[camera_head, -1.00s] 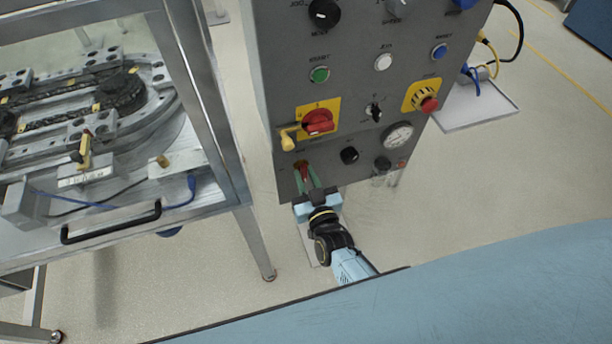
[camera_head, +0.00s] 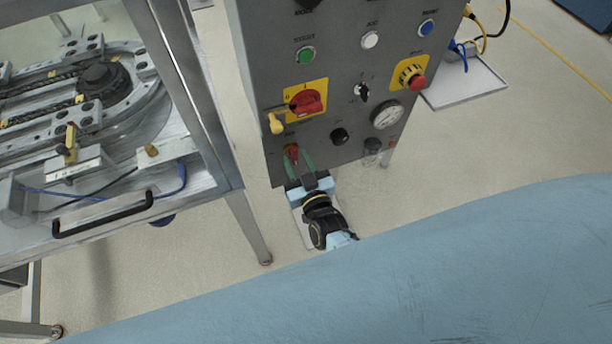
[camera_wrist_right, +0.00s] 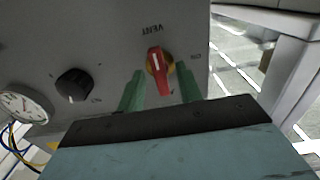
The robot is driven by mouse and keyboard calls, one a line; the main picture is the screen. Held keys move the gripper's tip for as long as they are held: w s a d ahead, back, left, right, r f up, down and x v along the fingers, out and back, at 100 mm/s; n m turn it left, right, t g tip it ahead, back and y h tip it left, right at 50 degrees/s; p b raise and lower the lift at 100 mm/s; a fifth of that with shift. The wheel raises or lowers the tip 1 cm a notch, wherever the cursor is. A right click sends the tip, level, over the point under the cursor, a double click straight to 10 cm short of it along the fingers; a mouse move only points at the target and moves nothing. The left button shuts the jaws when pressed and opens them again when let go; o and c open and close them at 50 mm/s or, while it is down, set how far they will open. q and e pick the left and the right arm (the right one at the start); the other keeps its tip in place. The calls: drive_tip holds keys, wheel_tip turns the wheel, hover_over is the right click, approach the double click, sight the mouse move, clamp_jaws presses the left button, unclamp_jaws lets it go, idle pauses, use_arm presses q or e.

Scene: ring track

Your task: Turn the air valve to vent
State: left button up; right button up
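The air valve (camera_head: 292,154) is a small red handle at the lower left of the grey control panel (camera_head: 262,100). In the right wrist view, the red valve handle (camera_wrist_right: 155,73) has a white line and sits on a yellow base, roughly upright in the picture. An upside-down VENT label is above it and another short label is to its right. My right gripper (camera_head: 299,162) is at the valve. Its green fingers (camera_wrist_right: 159,88) are open, one on each side of the handle, with visible gaps. Whether the fingertips reach past the handle is unclear. My left gripper is not in view.
A red rotary switch (camera_head: 307,102) with a yellow-tipped lever (camera_head: 276,124) is just above the valve. A black knob (camera_head: 339,135) and a gauge (camera_head: 387,115) are to its right. A metal-framed track table (camera_head: 225,165) stands close on the left.

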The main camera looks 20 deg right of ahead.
drive_tip(key=s+p, duration=0.1)
drive_tip(key=s, duration=1.1)
drive_tip(key=shift+s+d, duration=0.2)
drive_tip(key=shift+s, duration=0.15)
drive_tip(key=s+d+f+n+g+y, duration=0.1)
drive_tip(key=s+f+g, duration=0.35)
drive_tip(key=f, duration=0.45)
drive_tip(key=s+f+n+g, duration=0.1)
drive_tip(key=s+f+g, duration=0.3)
drive_tip(key=f, duration=0.5)
drive_tip(key=s+d+f+g, duration=0.2)
drive_tip(key=s+d+f, duration=0.1)
drive_tip(key=s, duration=0.4)
drive_tip(key=s+d+f+g+h, duration=0.1)
drive_tip(key=s+d+f+g, duration=0.2)
drive_tip(key=s+f, duration=0.2)
drive_tip(key=s+d+f+g, duration=0.3)
drive_tip(key=s+d+f, duration=0.1)
drive_tip(key=s, duration=0.5)
drive_tip(key=shift+s+f+h, duration=0.15)
drive_tip(key=shift+s+h, duration=0.1)
drive_tip(key=shift+h, duration=0.05)
drive_tip(key=shift+w+g, duration=0.15)
drive_tip(key=shift+g, duration=0.1)
